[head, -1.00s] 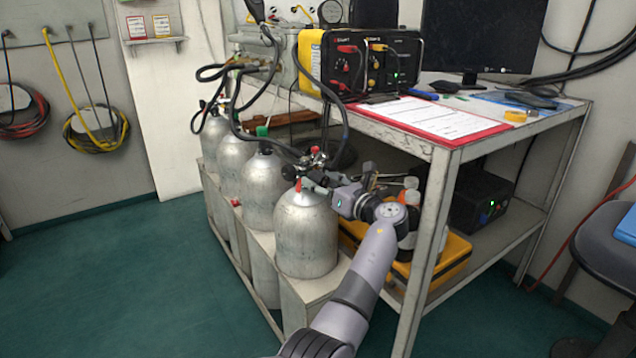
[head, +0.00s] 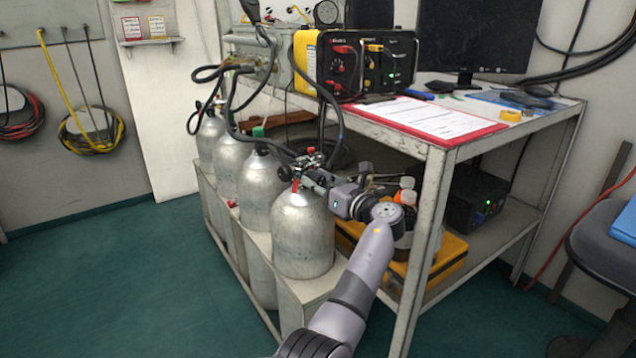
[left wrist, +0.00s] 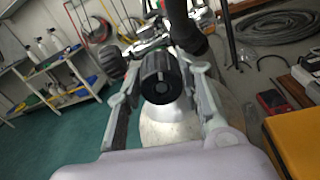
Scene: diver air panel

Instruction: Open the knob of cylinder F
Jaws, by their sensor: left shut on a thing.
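The front silver cylinder (head: 303,235) stands upright at the near end of the row, with a valve (head: 308,160) and hose on top. I can read no letter on it, so I cannot tell from a label whether it is F. My left gripper (head: 322,184) reaches the valve from the right. In the left wrist view a round black knob (left wrist: 160,78) sits between the two fingers, and the gripper (left wrist: 165,95) is shut on it. The cylinder top (left wrist: 170,130) shows below the knob. The fingers partly hide the valve. My right gripper is in no view.
More silver cylinders (head: 262,185) stand behind in a grey rack (head: 262,318). A metal bench (head: 425,215) is close on the right of my arm, with a yellow case (head: 452,250) on its lower shelf. Black hoses (head: 235,115) run above the cylinders. The green floor at left is clear.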

